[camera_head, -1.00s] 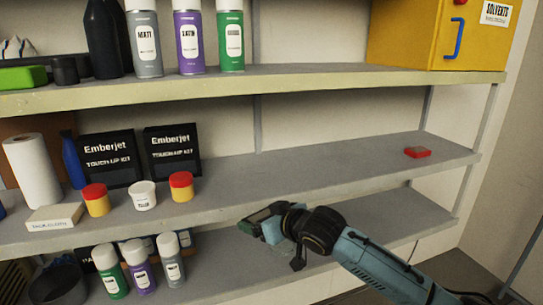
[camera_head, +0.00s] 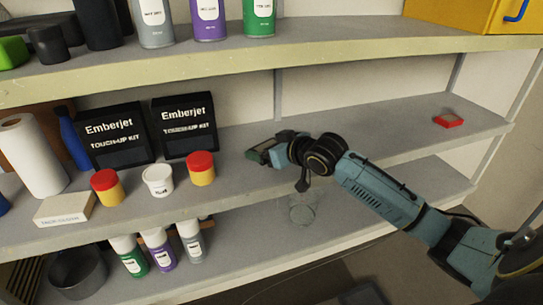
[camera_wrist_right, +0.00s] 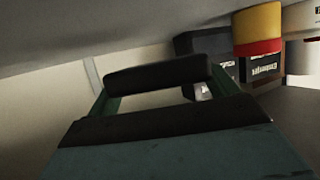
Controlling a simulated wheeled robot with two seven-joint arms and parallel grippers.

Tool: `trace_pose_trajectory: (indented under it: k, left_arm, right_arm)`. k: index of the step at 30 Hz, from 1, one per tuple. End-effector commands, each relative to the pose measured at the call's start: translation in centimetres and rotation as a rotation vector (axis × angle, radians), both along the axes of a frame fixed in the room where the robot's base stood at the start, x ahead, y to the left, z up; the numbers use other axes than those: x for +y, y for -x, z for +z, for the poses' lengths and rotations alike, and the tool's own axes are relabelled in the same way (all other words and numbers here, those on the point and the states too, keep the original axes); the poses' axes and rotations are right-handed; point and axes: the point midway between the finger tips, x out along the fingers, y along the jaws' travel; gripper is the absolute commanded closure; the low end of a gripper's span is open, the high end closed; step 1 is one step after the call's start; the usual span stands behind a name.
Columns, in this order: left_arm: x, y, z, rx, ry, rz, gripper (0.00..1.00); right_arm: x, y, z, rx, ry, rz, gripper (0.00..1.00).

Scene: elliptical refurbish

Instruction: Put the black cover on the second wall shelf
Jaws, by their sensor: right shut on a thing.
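My right gripper (camera_head: 266,153) is over the middle wall shelf (camera_head: 385,128), right of the touch-up kit boxes. It is shut on a small dark piece, which looks like the black cover (camera_wrist_right: 158,75). In the right wrist view the cover is a dark bar across the fingertips. In the head view the piece is small and dark at the gripper's tip. I cannot tell whether it touches the shelf. My left gripper is not in view.
Two black Emberjet boxes (camera_head: 115,138) and a red-lidded yellow jar (camera_head: 201,168) stand left of the gripper. A red block (camera_head: 448,121) lies at the shelf's right. Shelf between is clear. The upper shelf (camera_head: 330,55) overhangs. A glass jar (camera_head: 302,212) sits below.

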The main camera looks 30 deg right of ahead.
Motion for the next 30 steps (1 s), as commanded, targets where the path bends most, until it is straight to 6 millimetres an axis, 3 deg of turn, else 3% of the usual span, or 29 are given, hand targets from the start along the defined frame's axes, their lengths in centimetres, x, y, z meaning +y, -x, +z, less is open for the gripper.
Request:
trace_pose_trajectory:
  k: [5, 10, 14, 22, 23, 26, 30]
  left_arm:
    - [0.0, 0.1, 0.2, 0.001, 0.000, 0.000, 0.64]
    - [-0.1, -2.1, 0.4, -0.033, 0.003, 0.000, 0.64]
    - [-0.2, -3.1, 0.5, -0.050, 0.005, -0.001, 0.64]
    - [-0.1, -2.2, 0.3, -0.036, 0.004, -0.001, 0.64]
    - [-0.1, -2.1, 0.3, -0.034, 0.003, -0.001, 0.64]
    - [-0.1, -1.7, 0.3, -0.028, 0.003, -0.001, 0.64]
    - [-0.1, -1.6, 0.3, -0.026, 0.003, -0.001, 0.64]
  right_arm:
    - [0.0, 0.0, -1.8, 0.000, -0.001, 0.000, 0.44]
    - [0.0, 0.0, -3.9, -0.002, 0.000, 0.000, 0.44]
    - [0.0, 0.0, -4.2, -0.005, 0.000, 0.000, 0.44]
    - [0.0, 0.0, -4.5, -0.003, 0.000, 0.000, 0.44]
    - [0.0, 0.0, -4.7, 0.000, 0.001, 0.000, 0.12]
    - [0.0, 0.0, -4.6, -0.001, 0.001, 0.000, 0.00]
    - [0.0, 0.0, -4.6, -0.001, 0.001, 0.000, 0.00]
